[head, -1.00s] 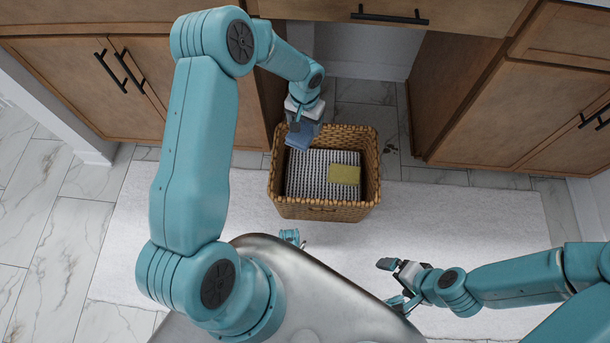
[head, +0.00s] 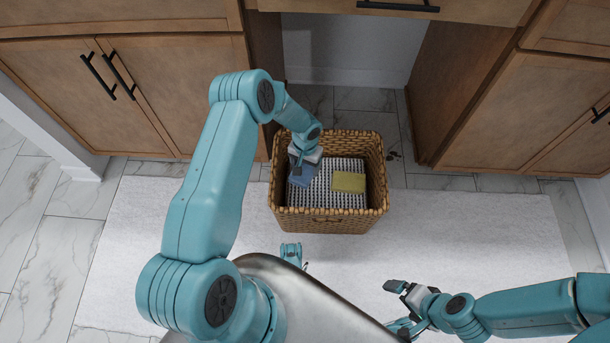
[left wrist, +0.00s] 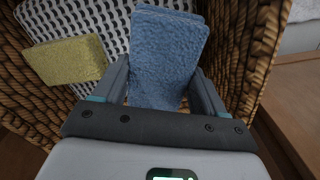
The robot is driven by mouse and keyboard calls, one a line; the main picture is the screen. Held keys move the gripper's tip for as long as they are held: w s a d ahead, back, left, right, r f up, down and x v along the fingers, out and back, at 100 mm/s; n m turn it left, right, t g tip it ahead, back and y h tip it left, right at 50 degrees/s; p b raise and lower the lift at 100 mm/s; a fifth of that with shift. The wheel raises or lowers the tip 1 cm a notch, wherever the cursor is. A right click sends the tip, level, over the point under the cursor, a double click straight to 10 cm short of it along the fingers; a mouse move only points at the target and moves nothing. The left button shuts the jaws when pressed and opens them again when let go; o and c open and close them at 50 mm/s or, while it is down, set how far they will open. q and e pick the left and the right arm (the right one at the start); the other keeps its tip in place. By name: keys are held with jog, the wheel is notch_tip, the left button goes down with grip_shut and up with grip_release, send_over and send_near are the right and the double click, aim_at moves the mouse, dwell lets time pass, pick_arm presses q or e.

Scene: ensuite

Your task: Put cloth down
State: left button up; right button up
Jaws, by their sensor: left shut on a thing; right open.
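A blue folded cloth (head: 301,176) is in my left gripper (head: 303,165), which is shut on it inside the left part of a wicker basket (head: 330,222). In the left wrist view the blue cloth (left wrist: 168,55) sits between the two fingers of my left gripper (left wrist: 165,85). Whether the cloth touches the basket's bottom I cannot tell. A yellow-green folded cloth (head: 349,182) lies in the basket on a black-and-white patterned cloth (head: 326,197). My right gripper (head: 398,303) is open and empty, low at the right, apart from the basket.
The basket stands at the back edge of a pale rug (head: 480,225) on marble-look tiles. Wooden cabinets (head: 165,90) stand behind it on both sides, with an open recess (head: 345,55) between them. The rug's right side is clear.

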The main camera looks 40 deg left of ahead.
pick_arm(q)
notch_tip(320, 180, down, 5)
jog(key=shift+f+b, duration=0.15)
jog(key=shift+b, duration=0.75)
jog(key=shift+f, duration=0.1)
jog(key=o, duration=1.1)
